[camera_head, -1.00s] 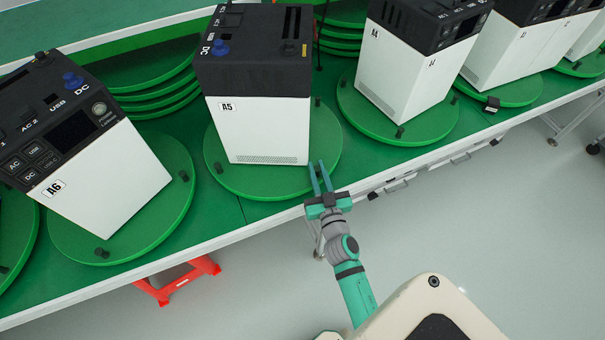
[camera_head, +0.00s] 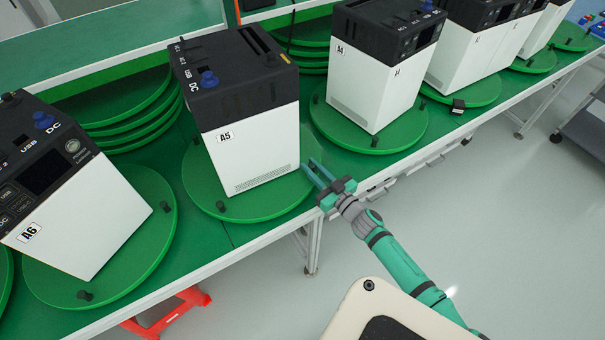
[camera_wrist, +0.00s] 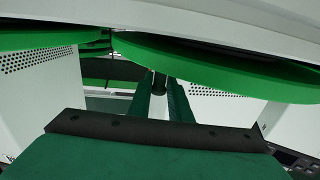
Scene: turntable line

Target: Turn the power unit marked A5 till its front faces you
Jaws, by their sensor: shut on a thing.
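The power unit A5 (camera_head: 255,146) is a white box with a black top, standing on a round green turntable (camera_head: 200,185). Its A5 label and a vent row are on the white side facing my camera. DC and USB marks and a blue knob lie along the left of its top. The screen panel seen on its neighbours does not show on it. Black pegs (camera_head: 220,205) stand on the turntable rim. My gripper (camera_head: 312,168) is at the disc's right front rim, beside the unit's lower right corner. In the wrist view its fingers are shut on a black peg (camera_wrist: 158,84).
Unit A6 (camera_head: 75,215) stands on its own disc at left, unit A4 (camera_head: 370,85) at right, with more units beyond. Stacked green discs (camera_head: 135,115) lie behind. The table's white front edge runs below the discs. A red stand (camera_head: 180,310) is under the table.

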